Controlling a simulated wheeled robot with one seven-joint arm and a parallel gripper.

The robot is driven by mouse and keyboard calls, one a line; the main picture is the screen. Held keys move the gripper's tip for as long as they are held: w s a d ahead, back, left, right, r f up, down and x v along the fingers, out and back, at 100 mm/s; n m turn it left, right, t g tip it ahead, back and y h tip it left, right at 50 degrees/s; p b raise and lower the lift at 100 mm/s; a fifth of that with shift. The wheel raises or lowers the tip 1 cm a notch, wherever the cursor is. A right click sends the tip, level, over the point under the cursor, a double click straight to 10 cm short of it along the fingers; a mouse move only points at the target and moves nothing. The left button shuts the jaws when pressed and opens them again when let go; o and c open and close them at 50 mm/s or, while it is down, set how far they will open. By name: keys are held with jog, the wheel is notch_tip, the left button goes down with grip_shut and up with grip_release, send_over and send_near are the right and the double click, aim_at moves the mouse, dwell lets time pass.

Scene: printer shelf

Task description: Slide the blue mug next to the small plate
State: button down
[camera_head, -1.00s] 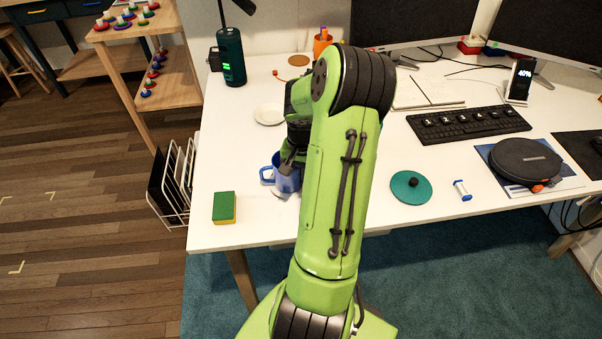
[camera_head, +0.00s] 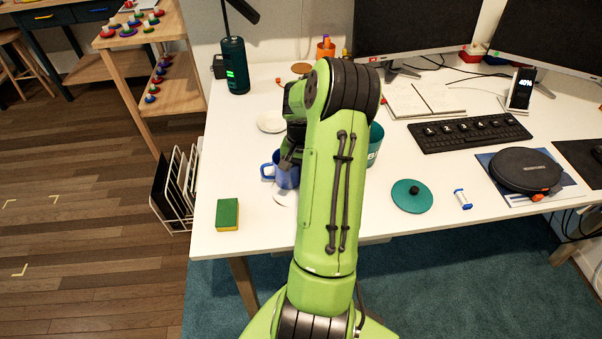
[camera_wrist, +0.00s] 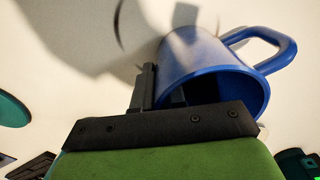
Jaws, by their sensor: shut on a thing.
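The blue mug (camera_head: 286,176) stands on the white desk, left of my arm, with its handle to the left. The small plate (camera_head: 271,121) is white and lies farther back on the desk, apart from the mug. My gripper (camera_head: 291,158) is shut on the mug's wall at the rim and is partly hidden by my arm in the head view. In the wrist view the blue mug (camera_wrist: 205,65) fills the upper middle. One finger of my gripper (camera_wrist: 162,92) is outside the mug's wall and the other is inside it.
A pale disc (camera_head: 284,199) lies just in front of the mug. A green-and-yellow sponge (camera_head: 228,214) lies near the front left edge. A teal container (camera_head: 375,145) is partly hidden behind my arm. The desk between mug and plate looks clear.

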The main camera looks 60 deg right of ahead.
jog(key=shift+w+d+p, duration=0.55)
jog(key=shift+w+d, duration=0.55)
jog(key=shift+w, duration=0.05)
jog(key=shift+w+d+p, duration=1.6)
jog(key=shift+w+d, duration=0.8)
jog(key=shift+w, duration=0.1)
jog(key=shift+w+d+p, duration=0.5)
jog(key=shift+w+d, duration=0.3)
jog(key=shift+w, duration=0.05)
jog(key=c, duration=1.1)
grip_release()
